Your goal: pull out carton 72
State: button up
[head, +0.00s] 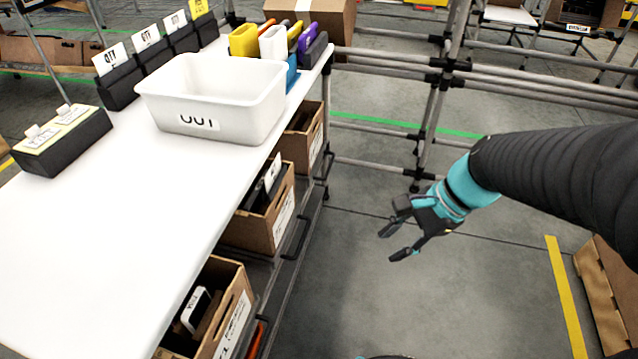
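Several brown cartons sit tilted on a rack below the white table (90,225). The nearest carton (240,305) holds a white and dark item and has a white label on its front. The middle carton (283,208) also has a white label and dark contents. The far carton (310,140) is partly hidden by the table edge. I cannot read a clear number on any label, so I cannot tell which is carton 72. My gripper (395,232) is open and empty, over the floor to the right of the cartons, touching none of them.
A white bin (215,100) stands on the table, with several dark card holders (118,84) behind it. A pipe rack (437,80) stands beyond my gripper. The floor between is clear.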

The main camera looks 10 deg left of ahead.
jog(key=w+a+f+m+g+y+b, duration=0.1)
jog(key=w+a+f+m+y, duration=0.25)
jog(key=f+m, duration=0.2)
jog(key=w+a+f+m+g+y, duration=0.1)
jog(key=w+a+f+m+y, duration=0.2)
jog(key=w+f+m, duration=0.3)
jog(key=m+t+y+b, duration=0.1)
jog(key=m+t+y, duration=0.25)
jog(key=m, duration=1.05)
send_near(304, 233)
jog(key=shift+t, duration=0.25)
jog(key=x, duration=1)
jog(key=shift+f+b, duration=0.3)
jog(key=shift+b, duration=0.05)
grip_shut()
